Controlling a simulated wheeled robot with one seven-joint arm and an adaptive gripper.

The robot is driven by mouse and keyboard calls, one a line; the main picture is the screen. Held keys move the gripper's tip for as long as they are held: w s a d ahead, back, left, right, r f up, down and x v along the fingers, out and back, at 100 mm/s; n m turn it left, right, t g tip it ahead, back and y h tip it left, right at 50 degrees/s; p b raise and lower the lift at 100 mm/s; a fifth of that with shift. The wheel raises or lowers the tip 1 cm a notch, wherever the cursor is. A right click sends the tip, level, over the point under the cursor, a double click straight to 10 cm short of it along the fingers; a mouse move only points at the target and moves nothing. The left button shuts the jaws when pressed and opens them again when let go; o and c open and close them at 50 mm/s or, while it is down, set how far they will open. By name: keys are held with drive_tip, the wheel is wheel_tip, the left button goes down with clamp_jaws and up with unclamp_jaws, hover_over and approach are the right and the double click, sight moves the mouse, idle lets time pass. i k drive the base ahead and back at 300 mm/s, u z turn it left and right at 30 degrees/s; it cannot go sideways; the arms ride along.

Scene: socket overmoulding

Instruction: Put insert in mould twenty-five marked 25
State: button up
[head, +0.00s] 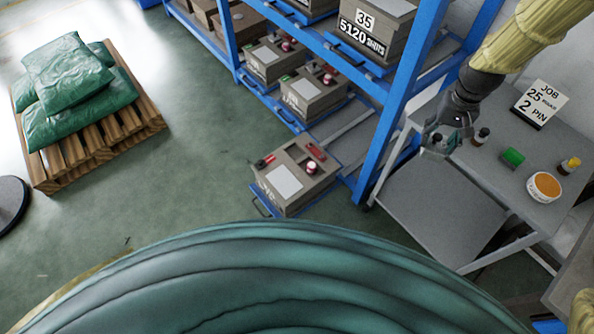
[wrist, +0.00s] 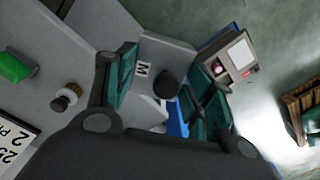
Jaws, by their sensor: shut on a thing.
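My gripper (head: 440,142) is over the left end of the grey table, shut on a small dark insert. In the wrist view the insert (wrist: 167,85) shows as a dark round piece between the teal finger pads, with a white tag marked M beside it. A sign (head: 540,103) on the table reads "JOB 25" and "2 PIN". A grey mould box (head: 264,188) sits on a pulled-out blue tray, left of my gripper; its number is not readable. It also shows in the wrist view (wrist: 229,58). No mould marked 25 can be made out.
The table (head: 493,178) holds a dark-capped piece (head: 481,136), a green block (head: 512,157), an orange-filled bowl (head: 544,187) and a yellow-capped piece (head: 570,165). A blue rack post (head: 402,100) stands between table and mould boxes. Green sacks (head: 68,75) lie on a pallet.

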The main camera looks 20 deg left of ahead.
sight(295, 154)
drive_tip(key=k, duration=0.25)
drive_tip(key=u, duration=2.55)
drive_tip(key=i, duration=1.65)
drive_tip(key=z, duration=1.95)
